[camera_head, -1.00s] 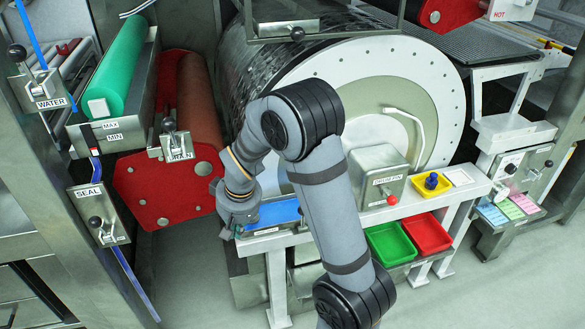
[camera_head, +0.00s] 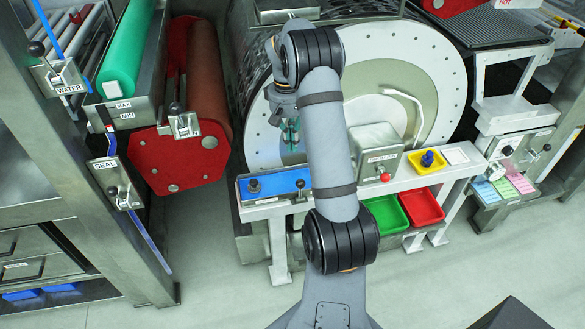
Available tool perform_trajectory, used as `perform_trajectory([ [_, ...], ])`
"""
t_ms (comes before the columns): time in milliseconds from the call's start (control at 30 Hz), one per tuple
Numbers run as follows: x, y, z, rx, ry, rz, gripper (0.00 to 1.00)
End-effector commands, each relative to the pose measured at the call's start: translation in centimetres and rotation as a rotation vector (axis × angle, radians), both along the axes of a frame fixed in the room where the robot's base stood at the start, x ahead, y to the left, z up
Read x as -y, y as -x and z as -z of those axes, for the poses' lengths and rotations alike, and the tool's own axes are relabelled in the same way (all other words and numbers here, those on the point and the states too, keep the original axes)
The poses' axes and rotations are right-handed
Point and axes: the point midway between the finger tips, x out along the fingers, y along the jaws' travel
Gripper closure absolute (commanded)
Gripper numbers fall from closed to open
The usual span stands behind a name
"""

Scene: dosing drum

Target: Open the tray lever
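No label reading "tray" is legible. A small lever with a dark knob (camera_head: 300,184) stands at the right end of a blue panel (camera_head: 268,187) on the white bench; any label there is too small to read. Other levers are the WATER lever (camera_head: 37,50), the DRAIN lever (camera_head: 176,108) and the SEAL lever (camera_head: 113,190). My gripper (camera_head: 289,140) points down in front of the pale drum face, above and behind the blue panel. It touches no lever that I can see. Its fingers are small and partly dark, so their opening is unclear.
The bench (camera_head: 262,212) also bears a metal box with a red knob (camera_head: 385,177) and a yellow tray (camera_head: 428,161). Green (camera_head: 386,215) and red (camera_head: 422,207) bins sit below. A red roller end plate (camera_head: 175,160) is left. The floor in front is clear.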

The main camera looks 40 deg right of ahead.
Motion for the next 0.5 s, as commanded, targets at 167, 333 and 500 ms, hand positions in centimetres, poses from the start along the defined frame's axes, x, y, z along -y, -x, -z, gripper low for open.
perform_trajectory([
  [167, -0.36, 0.25, -0.02, -0.01, -0.014, -0.042, 1.0],
  [333, -0.36, 0.23, -0.02, -0.009, -0.013, -0.044, 1.0],
  [500, -0.34, 0.24, 0.14, -0.009, -0.013, -0.044, 1.0],
])
